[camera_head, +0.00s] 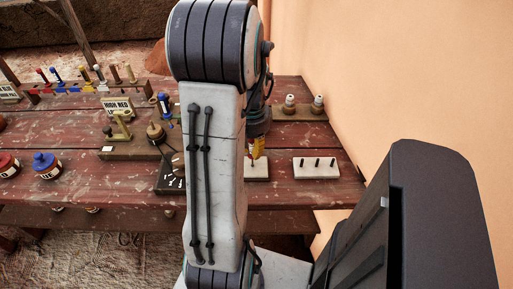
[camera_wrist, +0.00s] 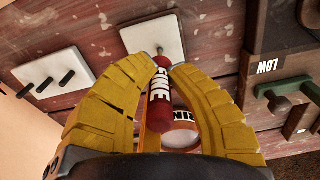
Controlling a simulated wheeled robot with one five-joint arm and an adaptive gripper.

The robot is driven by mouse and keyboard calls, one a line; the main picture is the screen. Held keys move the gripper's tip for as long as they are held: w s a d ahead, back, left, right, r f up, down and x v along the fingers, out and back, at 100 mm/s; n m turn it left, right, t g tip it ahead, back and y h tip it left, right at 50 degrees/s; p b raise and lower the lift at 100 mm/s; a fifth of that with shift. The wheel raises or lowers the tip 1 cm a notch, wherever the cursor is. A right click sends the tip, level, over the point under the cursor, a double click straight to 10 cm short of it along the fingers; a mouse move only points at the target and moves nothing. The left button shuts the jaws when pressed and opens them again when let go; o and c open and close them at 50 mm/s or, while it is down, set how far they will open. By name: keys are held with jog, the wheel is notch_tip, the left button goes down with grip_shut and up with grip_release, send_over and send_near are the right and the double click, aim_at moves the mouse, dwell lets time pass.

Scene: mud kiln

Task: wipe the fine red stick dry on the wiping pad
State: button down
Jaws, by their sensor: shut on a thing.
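My gripper (camera_wrist: 164,66) has yellow fingers shut on the fine red stick (camera_wrist: 160,98), a dark red handle with white letters that look like FINE. The stick's tip points at a white square pad (camera_wrist: 140,36), likely the wiping pad. The tip overlaps the pad in the wrist view; I cannot tell whether it touches. In the head view my gripper (camera_head: 258,147) shows just right of my arm, pointing down above the white pad (camera_head: 261,169), which is partly hidden by the arm.
A white block with black pegs (camera_head: 316,168) lies right of the pad. A round jar with partly hidden lettering (camera_wrist: 181,136) is close behind the stick. Lidded pots (camera_head: 46,164) and a rack of coloured sticks (camera_head: 75,88) stand left.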

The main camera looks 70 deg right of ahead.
dwell(0.3)
jog(key=shift+s+d, duration=0.3)
jog(key=shift+s, duration=0.6)
jog(key=shift+w, duration=0.1)
jog(key=shift+w+a, duration=0.2)
jog(key=shift+w, duration=0.3)
jog(key=shift+w+a, duration=0.15)
jog(key=shift+w, duration=0.3)
jog(key=shift+s, duration=0.15)
jog(key=shift+s+d, duration=0.35)
jog(key=shift+s, duration=0.55)
jog(key=shift+w, duration=0.1)
